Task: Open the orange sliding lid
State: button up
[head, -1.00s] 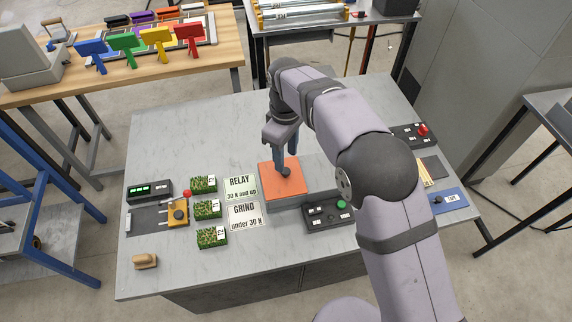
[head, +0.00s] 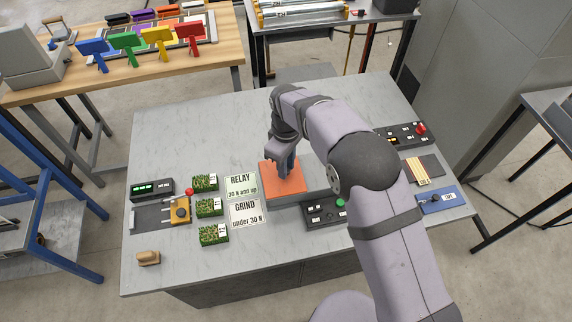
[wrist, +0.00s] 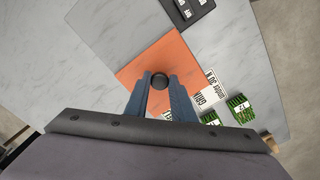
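The orange sliding lid (head: 273,187) is a flat square plate on a low grey box at the middle of the table. It also shows in the wrist view (wrist: 187,58). A small dark round knob (wrist: 159,81) stands on the lid. My gripper (head: 287,174) is low over the lid. In the wrist view its two blue-grey fingers (wrist: 159,84) stand on either side of the knob, close against it, and appear shut on it. In the head view the fingers hide the knob. The lid covers the left part of the box.
A black button panel (head: 323,211) sits close in front of the box. The back left of the table is clear.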

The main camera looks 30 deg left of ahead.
jog(key=w+d+b, duration=0.1)
jog(key=w+d, duration=0.7)
jog(key=shift+w+d+r, duration=0.1)
jog(key=shift+w, duration=0.05)
grip_shut()
jog(key=o, duration=1)
grip_release()
notch_tip(320, 180, up, 7)
jog(key=b, duration=0.2)
jog(key=shift+r+b, duration=0.15)
jog(key=shift+b, duration=0.2)
